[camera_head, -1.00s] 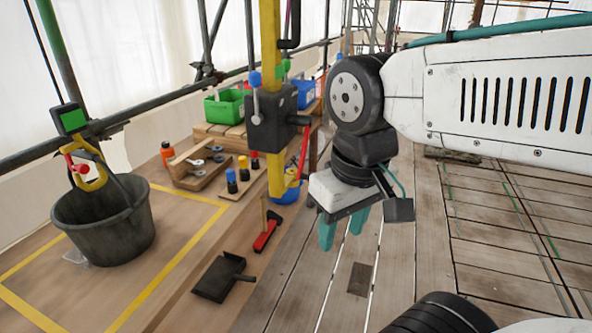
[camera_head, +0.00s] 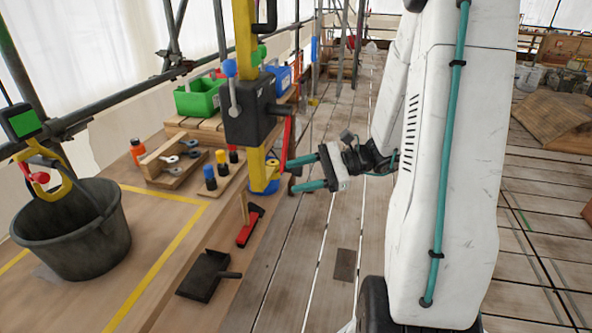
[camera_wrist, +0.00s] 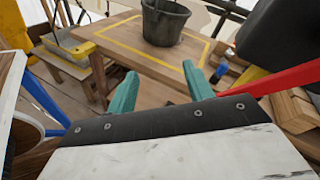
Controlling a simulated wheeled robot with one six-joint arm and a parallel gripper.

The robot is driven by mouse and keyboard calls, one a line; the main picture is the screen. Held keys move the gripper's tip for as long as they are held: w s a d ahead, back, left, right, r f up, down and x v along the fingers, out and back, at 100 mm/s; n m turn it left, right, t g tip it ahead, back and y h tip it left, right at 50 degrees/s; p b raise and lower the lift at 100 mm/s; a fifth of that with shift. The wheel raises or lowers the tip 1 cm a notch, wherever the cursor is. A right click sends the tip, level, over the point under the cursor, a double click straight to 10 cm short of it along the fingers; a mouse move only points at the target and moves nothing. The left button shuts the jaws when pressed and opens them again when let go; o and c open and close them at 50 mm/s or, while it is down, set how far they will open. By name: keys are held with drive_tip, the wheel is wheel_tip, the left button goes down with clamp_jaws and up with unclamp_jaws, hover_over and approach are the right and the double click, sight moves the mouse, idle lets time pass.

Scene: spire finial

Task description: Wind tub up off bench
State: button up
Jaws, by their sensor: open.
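The tub (camera_head: 75,240) is a dark bucket standing on the wooden bench (camera_head: 150,290), inside yellow tape lines. It also shows at the top of the wrist view (camera_wrist: 165,25). A yellow hook (camera_head: 45,175) under a green-faced block hangs at its raised handle; I cannot tell whether it bears load. A black winch (camera_head: 250,113) sits on a yellow post, with a blue-knobbed lever (camera_head: 232,85) and a long red crank arm (camera_head: 287,143). My gripper (camera_head: 292,175) is open, its teal fingers pointing left near the crank's lower end. I cannot tell whether they touch.
The red arm (camera_wrist: 285,78) crosses the wrist view's right side. The plank floor right of the bench is mostly clear.

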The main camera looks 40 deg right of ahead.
sight(302, 171)
drive_tip(key=w+d+f+m+t+h, duration=0.1)
drive_tip(key=d+f+m+t, duration=0.15)
drive_tip(key=d, duration=0.25)
drive_tip(key=d+f+m+t+h, duration=0.1)
drive_tip(key=d+f+m+t, duration=0.1)
drive_tip(key=d+m+t, duration=0.25)
drive_tip(key=shift+n+g+h, duration=0.3)
drive_tip(key=shift+g, duration=0.1)
drive_tip(key=x, duration=0.7)
drive_tip(key=shift+w+d+f, duration=0.15)
drive_tip(key=shift+w+f, duration=0.15)
drive_tip(key=shift+w, duration=0.1)
clamp_jaws()
